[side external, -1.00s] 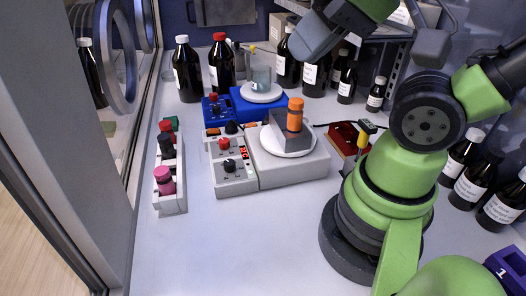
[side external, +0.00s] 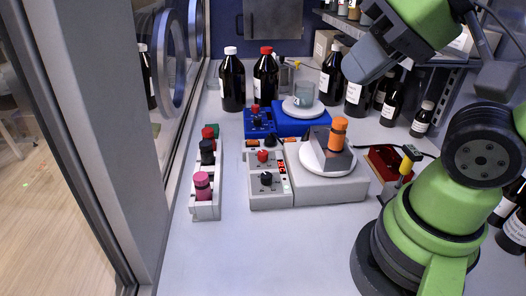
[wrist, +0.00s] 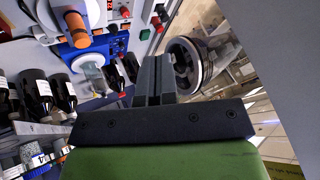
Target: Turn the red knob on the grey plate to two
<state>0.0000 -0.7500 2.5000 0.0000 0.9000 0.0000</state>
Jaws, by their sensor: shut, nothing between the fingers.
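The red knob (side external: 262,156) stands on the light grey front plate (side external: 284,198) of a stirrer unit, behind a black knob (side external: 266,178). The dial marks are too small to read, so I cannot tell its setting. In the wrist view, red and black knobs show at the top edge, but I cannot tell for sure which is which. My gripper (wrist: 155,66) is shut and empty in the wrist view, its dark fingers together. It is clear of the knob. In the side external view my arm's end is up at the upper right, and the fingers cannot be made out.
A white round plate (side external: 311,162) beside the knobs bears a grey block with an orange cylinder (side external: 338,133). A blue unit (side external: 260,127) with a beaker stands behind. A rack (side external: 206,210) of coloured pieces stands left. Dark bottles (side external: 232,82) line the back. The front table is clear.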

